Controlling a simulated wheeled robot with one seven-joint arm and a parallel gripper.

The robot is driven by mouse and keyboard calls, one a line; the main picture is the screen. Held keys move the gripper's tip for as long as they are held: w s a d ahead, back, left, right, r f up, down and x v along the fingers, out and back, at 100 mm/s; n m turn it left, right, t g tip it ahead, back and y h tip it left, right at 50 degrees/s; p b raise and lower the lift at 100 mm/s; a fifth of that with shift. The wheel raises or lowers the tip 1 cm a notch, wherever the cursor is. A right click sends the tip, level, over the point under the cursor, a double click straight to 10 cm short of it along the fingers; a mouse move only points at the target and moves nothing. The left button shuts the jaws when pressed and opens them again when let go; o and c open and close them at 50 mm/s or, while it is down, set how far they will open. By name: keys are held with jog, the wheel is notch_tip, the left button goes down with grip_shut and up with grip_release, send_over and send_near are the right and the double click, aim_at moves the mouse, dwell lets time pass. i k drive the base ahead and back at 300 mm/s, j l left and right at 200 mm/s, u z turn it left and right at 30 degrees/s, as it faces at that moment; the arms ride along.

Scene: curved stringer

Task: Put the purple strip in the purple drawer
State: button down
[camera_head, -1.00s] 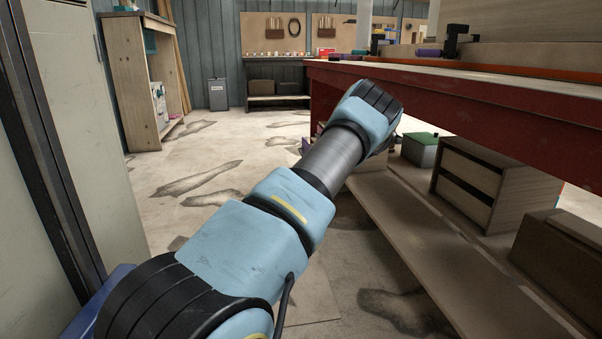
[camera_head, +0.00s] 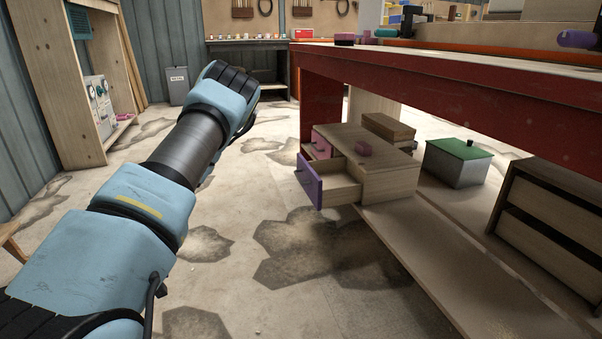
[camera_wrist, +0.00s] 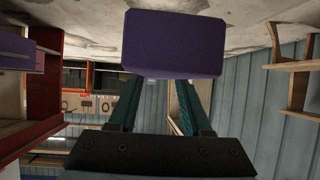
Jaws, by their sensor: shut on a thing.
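The purple strip (camera_wrist: 173,44) fills the upper middle of the wrist view. My gripper (camera_wrist: 160,88) is shut on it, with one green finger on each side. In the head view the gripper itself is hidden beyond my arm. The purple drawer (camera_head: 309,183) is pulled open at the front of a small wooden drawer unit (camera_head: 392,184) on the low shelf under the red bench. Its visible inside looks empty. The strip is apart from the drawer, and my arm is to the drawer's left. A purple front (camera_wrist: 14,50) shows at the left edge of the wrist view.
A green-lidded box (camera_head: 457,163) stands to the right. The floor left of the unit is clear.

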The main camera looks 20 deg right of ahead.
aim_at(329, 187)
jog(key=i+j+z, duration=0.1)
jog(key=i+z, duration=0.2)
jog(key=i, duration=0.25)
jog(key=i+j+z, duration=0.25)
jog(key=i, duration=0.3)
jog(key=i+j+z, duration=0.3)
jog(key=i, duration=0.2)
